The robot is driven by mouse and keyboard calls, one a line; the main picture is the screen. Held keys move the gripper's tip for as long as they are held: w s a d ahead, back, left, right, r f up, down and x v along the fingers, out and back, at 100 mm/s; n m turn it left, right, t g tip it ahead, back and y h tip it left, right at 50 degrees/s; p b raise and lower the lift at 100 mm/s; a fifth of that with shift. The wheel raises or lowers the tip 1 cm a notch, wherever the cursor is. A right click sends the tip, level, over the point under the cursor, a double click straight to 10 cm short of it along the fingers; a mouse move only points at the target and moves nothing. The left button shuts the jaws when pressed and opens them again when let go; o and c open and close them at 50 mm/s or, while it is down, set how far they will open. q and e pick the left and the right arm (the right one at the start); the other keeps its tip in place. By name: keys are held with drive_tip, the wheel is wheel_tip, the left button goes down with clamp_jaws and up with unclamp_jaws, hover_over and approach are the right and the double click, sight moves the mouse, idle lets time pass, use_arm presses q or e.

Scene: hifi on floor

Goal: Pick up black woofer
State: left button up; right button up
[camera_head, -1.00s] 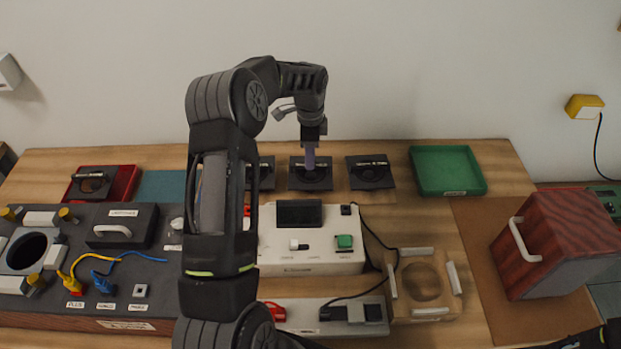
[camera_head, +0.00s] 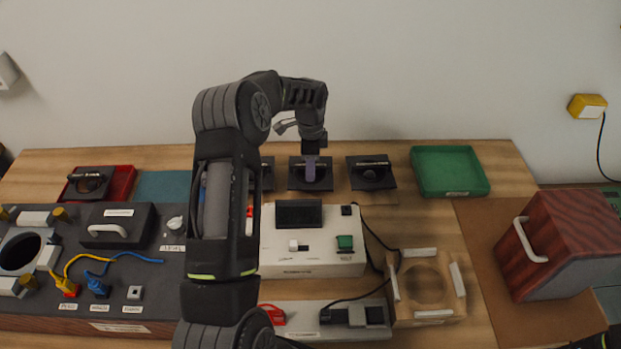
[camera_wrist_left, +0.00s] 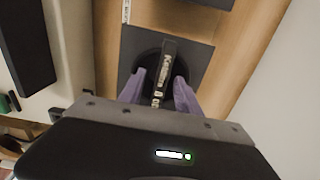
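A black woofer (camera_head: 324,183), a square plate with a round middle and a labelled bar handle, lies flat on the table beneath my left gripper (camera_head: 311,171). In the left wrist view the gripper's purple fingers (camera_wrist_left: 160,84) are open on either side of the handle of this woofer (camera_wrist_left: 200,58). The right finger looks very near the handle; contact cannot be told. Similar black woofers lie to its right (camera_head: 371,180), to its left (camera_head: 267,174), partly hidden by my arm, and in the red tray (camera_head: 123,184). My right gripper is not in view.
A green tray (camera_head: 449,188) stands at the back right, empty. A white device (camera_head: 310,253) with a cable sits in front of the woofers. A wooden cabinet (camera_head: 558,245) is at right, and a dark panel with cables (camera_head: 120,290) at left. A wall is behind.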

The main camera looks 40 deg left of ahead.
use_arm(q)
drive_tip(key=shift+f+b, duration=0.25)
drive_tip(key=shift+b, duration=0.05)
idle(0.5)
drive_tip(key=shift+c, duration=0.2)
clamp_jaws()
